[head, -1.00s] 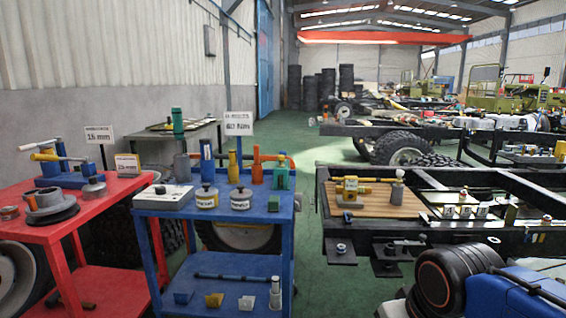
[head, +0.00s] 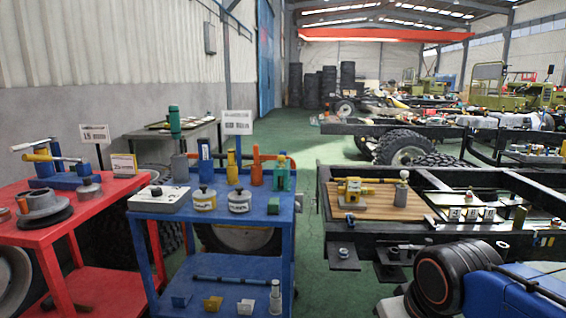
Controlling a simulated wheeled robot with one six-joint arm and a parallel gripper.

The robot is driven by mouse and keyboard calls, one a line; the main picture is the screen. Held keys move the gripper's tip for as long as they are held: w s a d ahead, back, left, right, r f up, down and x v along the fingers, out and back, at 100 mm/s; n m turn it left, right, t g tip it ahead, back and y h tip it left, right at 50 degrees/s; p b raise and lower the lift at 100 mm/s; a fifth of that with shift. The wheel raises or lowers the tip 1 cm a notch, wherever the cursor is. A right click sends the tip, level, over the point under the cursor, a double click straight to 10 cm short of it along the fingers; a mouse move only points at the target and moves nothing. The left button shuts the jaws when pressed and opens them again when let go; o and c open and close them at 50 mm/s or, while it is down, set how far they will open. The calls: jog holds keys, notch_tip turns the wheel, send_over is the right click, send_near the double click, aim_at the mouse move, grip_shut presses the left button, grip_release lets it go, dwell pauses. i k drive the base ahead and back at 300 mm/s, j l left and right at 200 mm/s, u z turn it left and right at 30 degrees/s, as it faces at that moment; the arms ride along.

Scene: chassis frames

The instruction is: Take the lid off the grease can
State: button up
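Two small metal cans with pale labels and knobbed lids stand side by side on the blue cart's top: a left can (head: 204,202) and a right can (head: 240,206). Both lids are on: the left lid (head: 204,190) and the right lid (head: 240,194). The labels are too small to read, so I cannot tell which is the grease can. Part of my arm, black and blue, shows at the lower right, away from the cans. My gripper is not in view.
The blue cart (head: 165,222) also bears a white box (head: 160,199), bottles (head: 231,168) and a green part (head: 281,178). A red cart (head: 100,209) stands left. A black chassis frame (head: 400,236) stands right. Green floor (head: 307,215) is open between.

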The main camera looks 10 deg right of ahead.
aim_at(203, 193)
jog(key=j+z, duration=0.25)
jog(key=j, duration=0.6)
jog(key=j+z, duration=0.25)
jog(key=j, duration=0.6)
jog(key=l+u, duration=0.2)
jog(key=l, duration=0.45)
jog(key=i+l+u, duration=0.2)
jog(key=l, duration=0.5)
jog(key=k+l+u, duration=0.2)
jog(key=l, duration=0.45)
jog(key=l+u, duration=0.2)
jog(key=l, duration=0.45)
jog(key=k+l+u, duration=0.2)
jog(key=l, duration=0.45)
jog(key=u, duration=0.4)
jog(key=i+l+u, duration=0.15)
jog(key=i+u, duration=0.3)
jog(key=i+l+u, duration=0.25)
jog(key=u, duration=0.25)
jog(key=i+l, duration=0.05)
jog(key=i, duration=0.05)
